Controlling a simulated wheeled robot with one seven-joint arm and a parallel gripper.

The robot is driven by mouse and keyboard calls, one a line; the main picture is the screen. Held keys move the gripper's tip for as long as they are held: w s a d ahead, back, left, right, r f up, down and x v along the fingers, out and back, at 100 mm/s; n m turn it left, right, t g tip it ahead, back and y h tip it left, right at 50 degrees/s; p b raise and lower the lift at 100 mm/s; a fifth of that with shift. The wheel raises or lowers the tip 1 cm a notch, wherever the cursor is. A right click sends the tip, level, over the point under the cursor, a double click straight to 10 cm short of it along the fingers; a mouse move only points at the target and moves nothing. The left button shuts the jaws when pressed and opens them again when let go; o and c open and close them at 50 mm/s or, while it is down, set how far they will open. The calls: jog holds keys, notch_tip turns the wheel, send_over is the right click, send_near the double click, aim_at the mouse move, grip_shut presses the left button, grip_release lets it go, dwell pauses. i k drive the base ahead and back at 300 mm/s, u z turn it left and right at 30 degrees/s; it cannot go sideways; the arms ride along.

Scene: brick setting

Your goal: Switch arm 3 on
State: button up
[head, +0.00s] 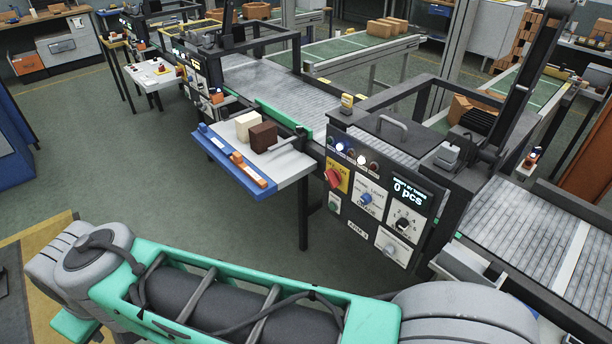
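A dark control panel (375,205) stands right of centre on the side of the conveyor line. A small label (358,228) low on it seems to read "ARM 3", but it is too small to be sure. A red rotary switch (333,178) sits on a yellow plate at the panel's upper left; its exact setting is hard to tell. Beside it are a blue knob (366,198), a black knob (403,222) and a pale knob (389,248). The display (408,192) shows "0 pcs". One indicator lamp (340,147) glows white. My gripper is out of view.
A side table (285,172) with a blue front edge sticks out left of the panel, holding a cream block (247,125) and a brown block (263,137). My green arm fills the bottom foreground. Open floor (130,170) lies to the left. A similar station (190,70) stands farther back.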

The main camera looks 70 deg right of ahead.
aim_at(334, 177)
jog(key=z, duration=0.55)
jog(key=i, duration=1)
jog(key=z, duration=0.7)
